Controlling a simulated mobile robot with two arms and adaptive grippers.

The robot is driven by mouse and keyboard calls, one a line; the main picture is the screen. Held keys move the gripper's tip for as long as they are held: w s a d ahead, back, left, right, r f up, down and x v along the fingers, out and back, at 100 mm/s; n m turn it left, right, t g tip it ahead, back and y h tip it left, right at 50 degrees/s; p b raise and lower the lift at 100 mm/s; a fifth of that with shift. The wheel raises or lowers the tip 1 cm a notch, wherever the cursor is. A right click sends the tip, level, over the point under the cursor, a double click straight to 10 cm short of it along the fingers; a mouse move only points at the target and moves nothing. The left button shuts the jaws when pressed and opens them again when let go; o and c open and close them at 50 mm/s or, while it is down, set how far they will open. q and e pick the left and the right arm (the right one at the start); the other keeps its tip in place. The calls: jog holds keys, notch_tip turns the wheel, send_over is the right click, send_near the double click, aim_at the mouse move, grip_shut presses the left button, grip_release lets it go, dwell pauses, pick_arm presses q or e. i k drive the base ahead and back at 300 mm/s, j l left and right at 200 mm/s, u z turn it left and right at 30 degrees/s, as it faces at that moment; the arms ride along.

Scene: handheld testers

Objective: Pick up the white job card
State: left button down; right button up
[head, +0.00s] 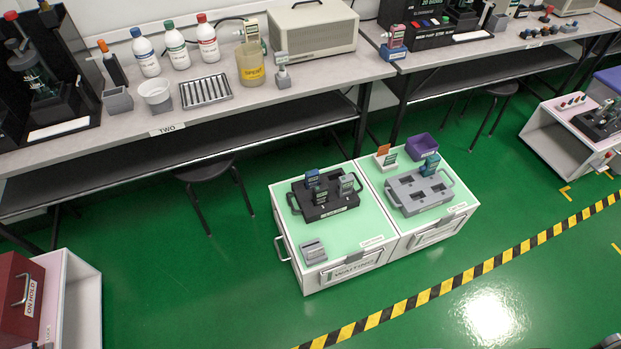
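A flat white card-like strip (58,130) lies at the front of the black tester station (62,80) at the far left of the bench. A similar white strip (472,36) lies at the front of the black station at the top right. Which of them is the job card, I cannot tell; no writing on either is readable. Neither of my grippers is in view.
A long grey bench (130,125) carries bottles, a rack and a beige case. Two low white cabinets with green tops (345,235) stand on the green floor, bearing a black tray (322,212) and a grey tray (408,206). Stools stand under the bench. The right foreground floor is clear.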

aim_at(318, 252)
jog(key=l+u, duration=0.7)
jog(key=k+l+u, duration=0.1)
jog(key=l+u, duration=0.25)
